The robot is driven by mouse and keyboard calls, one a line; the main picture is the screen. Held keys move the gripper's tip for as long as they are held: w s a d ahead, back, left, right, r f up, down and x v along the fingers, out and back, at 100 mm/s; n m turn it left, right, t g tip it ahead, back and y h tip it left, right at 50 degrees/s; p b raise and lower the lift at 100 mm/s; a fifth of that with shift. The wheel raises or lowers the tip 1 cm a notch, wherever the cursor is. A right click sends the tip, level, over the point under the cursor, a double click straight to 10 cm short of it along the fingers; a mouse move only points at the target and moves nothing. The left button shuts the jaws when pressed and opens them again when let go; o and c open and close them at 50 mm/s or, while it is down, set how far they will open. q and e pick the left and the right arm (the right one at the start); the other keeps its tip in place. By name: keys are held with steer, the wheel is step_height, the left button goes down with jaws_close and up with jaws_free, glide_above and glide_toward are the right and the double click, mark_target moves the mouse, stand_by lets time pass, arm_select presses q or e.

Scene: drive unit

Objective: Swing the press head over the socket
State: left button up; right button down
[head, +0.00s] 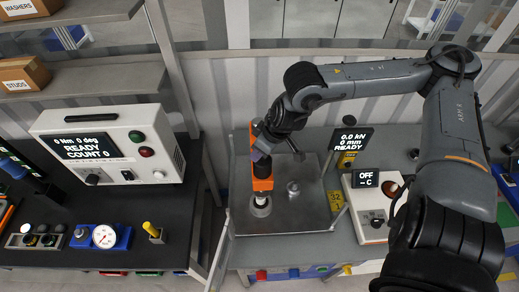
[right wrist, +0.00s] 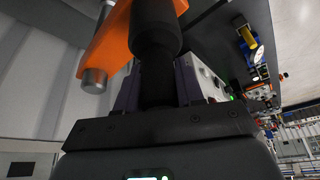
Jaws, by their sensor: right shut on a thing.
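The orange press head (head: 262,184) stands over the left part of a grey plate (head: 310,216). A pale round metal piece (head: 261,207) shows at its lower end. A short silver fitting (head: 293,187), perhaps the socket, stands on the plate to the right, apart from the orange part. My right gripper (head: 261,156) is at the upper part of the press head. In the right wrist view, its fingers (right wrist: 157,88) are shut on a black handle (right wrist: 156,30); the orange arm, with a silver cylinder (right wrist: 95,81) under its end, is beside it. My left gripper is not in view.
A display (head: 348,140) reading 0.0 kN, 0 mm, READY stands behind the plate at right. A control box (head: 371,207) reading OFF is right of it. A white console (head: 110,145) and a dial gauge (head: 104,236) are on the left bench. The plate's right part is clear.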

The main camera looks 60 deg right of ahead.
steer(key=shift+w+d, duration=0.15)
steer(key=shift+f, duration=0.1)
steer(key=c, duration=1)
jaws_free()
steer(key=shift+o, duration=1.1)
steer(key=shift+d, duration=0.1)
steer(key=shift+r, duration=0.25)
